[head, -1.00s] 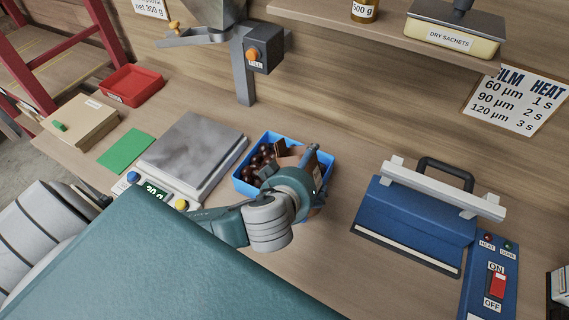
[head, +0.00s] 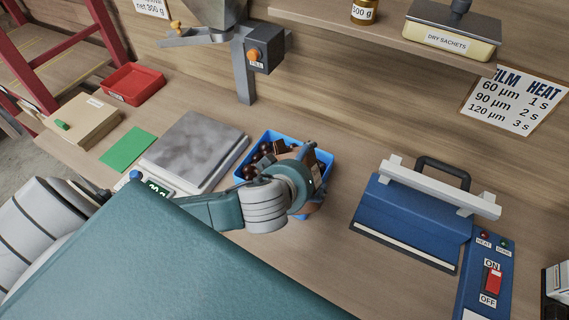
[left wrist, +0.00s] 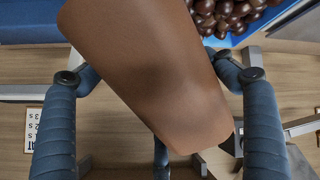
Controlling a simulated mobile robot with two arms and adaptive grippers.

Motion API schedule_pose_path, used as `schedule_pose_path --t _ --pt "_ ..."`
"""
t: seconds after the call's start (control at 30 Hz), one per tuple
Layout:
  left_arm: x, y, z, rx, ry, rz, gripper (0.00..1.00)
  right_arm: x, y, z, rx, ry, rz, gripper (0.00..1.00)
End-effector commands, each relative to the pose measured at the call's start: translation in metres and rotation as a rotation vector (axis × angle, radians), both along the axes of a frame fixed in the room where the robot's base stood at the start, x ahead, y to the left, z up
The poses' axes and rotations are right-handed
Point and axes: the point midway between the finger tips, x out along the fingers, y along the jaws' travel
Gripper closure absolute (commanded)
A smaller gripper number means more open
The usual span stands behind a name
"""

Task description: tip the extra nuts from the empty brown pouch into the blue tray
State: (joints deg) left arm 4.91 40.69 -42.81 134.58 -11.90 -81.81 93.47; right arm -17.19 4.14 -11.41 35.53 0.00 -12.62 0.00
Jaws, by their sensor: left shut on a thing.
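In the head view the gripper hangs over the right part of the blue tray (head: 241,174), and my wrist hides most of the pouch. Shiny dark brown nuts (head: 262,152) lie in the tray; they also show in the left wrist view (left wrist: 225,14) beyond the pouch's upper end. I cannot see into the pouch's mouth. My right gripper is not in view.
A scale (head: 195,150) stands close left of the tray, with a green card (head: 127,149) and a red bin (head: 133,84) farther left. A blue heat sealer (head: 415,220) stands to the right. A hopper post (head: 243,75) rises behind. Bare bench lies between tray and sealer.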

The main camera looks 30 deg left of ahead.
Motion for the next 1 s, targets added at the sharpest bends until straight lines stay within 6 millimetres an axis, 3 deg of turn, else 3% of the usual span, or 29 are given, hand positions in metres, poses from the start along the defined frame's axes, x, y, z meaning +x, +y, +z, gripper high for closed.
schedule_pose_path --t 1.0 --pt "0.003 0.003 0.005 -0.086 0.066 0.002 0.73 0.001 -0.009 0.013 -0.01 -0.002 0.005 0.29"
